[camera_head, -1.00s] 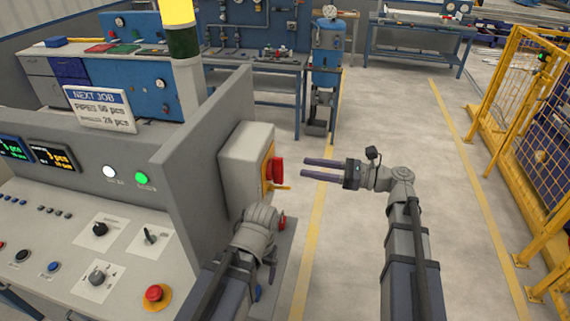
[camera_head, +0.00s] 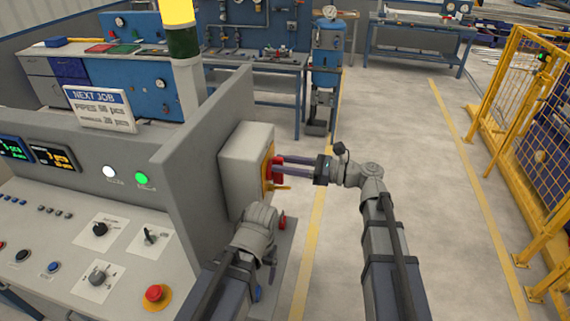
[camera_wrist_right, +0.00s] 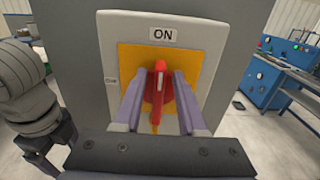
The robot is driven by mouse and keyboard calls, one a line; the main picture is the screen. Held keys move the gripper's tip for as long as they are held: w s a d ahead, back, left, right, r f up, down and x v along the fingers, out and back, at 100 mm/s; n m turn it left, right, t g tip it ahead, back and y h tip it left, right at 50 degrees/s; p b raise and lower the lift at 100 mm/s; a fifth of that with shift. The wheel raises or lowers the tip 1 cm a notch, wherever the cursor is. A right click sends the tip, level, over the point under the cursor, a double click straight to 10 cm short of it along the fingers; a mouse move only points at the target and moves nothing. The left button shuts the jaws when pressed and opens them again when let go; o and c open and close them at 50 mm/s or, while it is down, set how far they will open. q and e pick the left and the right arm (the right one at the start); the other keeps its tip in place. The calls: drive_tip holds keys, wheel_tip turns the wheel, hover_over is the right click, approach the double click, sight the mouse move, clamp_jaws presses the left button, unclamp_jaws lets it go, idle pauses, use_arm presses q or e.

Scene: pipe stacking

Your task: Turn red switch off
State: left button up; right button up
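The red switch handle (camera_head: 277,168) sits on a yellow plate on the side of a grey switch box (camera_head: 244,165). In the right wrist view the handle (camera_wrist_right: 160,84) stands upright, pointing to the "ON" label (camera_wrist_right: 163,34). My right gripper (camera_head: 282,165) is at the switch, and its two fingers lie on either side of the handle. In the right wrist view a gap shows between the fingers (camera_wrist_right: 163,80), so the gripper is open around the handle.
The control desk (camera_head: 70,245) with buttons and knobs is at the left, with a grey panel (camera_head: 195,165) beside the switch box. A red part (camera_head: 282,221) shows below the box. The floor (camera_head: 420,160) to the right is clear up to the yellow fence (camera_head: 510,140).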

sight(271, 177)
clamp_jaws()
idle(0.5)
drive_tip(key=n, duration=0.4)
drive_tip(key=s+f+n+b, duration=0.1)
drive_tip(key=n, duration=0.3)
drive_tip(key=s+n, duration=0.1)
drive_tip(key=n, duration=0.2)
drive_tip(key=shift+s+a+f+n, duration=0.2)
drive_tip(key=shift+a+f+n, duration=0.1)
drive_tip(key=shift+n, duration=0.1)
drive_tip(key=n+b, duration=0.1)
drive_tip(key=n, duration=0.2)
drive_tip(key=f+n, duration=0.1)
drive_tip(key=n, duration=0.2)
drive_tip(key=shift+s+f+b, duration=0.1)
drive_tip(key=shift+s+b, duration=0.1)
drive_tip(key=shift+b, duration=0.2)
drive_tip(key=shift+o, duration=0.8)
unclamp_jaws()
